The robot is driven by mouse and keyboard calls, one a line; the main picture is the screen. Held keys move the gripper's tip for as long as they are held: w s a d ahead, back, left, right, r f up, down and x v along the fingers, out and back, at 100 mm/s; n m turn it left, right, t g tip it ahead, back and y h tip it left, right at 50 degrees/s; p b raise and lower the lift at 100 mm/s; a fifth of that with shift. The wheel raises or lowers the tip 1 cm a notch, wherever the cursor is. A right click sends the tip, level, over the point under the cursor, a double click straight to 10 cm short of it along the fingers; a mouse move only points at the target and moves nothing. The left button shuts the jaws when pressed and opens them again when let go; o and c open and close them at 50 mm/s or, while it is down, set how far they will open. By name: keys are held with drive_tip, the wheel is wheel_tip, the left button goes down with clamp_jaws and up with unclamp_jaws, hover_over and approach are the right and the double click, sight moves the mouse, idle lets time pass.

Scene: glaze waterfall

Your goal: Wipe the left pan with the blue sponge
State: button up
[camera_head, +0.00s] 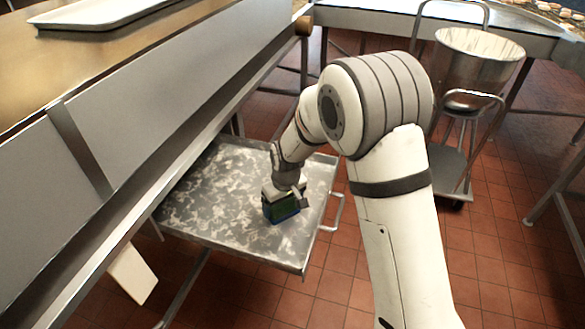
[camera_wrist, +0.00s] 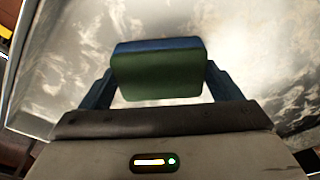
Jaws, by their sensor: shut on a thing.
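The pan (camera_head: 235,178) is a shallow metal tray with whitish smears over its surface, in the middle of the head view under the long grey edge. It also fills most of the wrist view (camera_wrist: 270,62). My gripper (camera_head: 284,203) is over the pan, near its front right part. It is shut on the sponge (camera_head: 281,208), which shows a green face and a blue edge. In the wrist view the sponge (camera_wrist: 158,72) sits between the two fingers. I cannot tell whether the sponge touches the pan.
A grey metal counter (camera_head: 160,100) runs along the left, above the pan's far side. A handle (camera_head: 338,212) sticks out at the pan's right. A metal bucket (camera_head: 475,60) stands on a wheeled cart at the back right. Red tiled floor (camera_head: 510,240) is clear at the right.

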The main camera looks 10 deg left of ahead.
sight(284, 207)
drive_tip(key=shift+d+r+p, duration=0.2)
drive_tip(key=shift+r+p, duration=2.25)
drive_tip(key=shift+r, duration=1.6)
drive_tip(key=w+d+r+m+h, duration=0.1)
drive_tip(key=w+d+r+m, duration=0.2)
drive_tip(key=d, duration=2.5)
drive_tip(key=m, duration=0.5)
drive_tip(key=shift+d+m, duration=0.3)
drive_tip(key=shift+d, duration=0.1)
drive_tip(key=shift+s, duration=0.15)
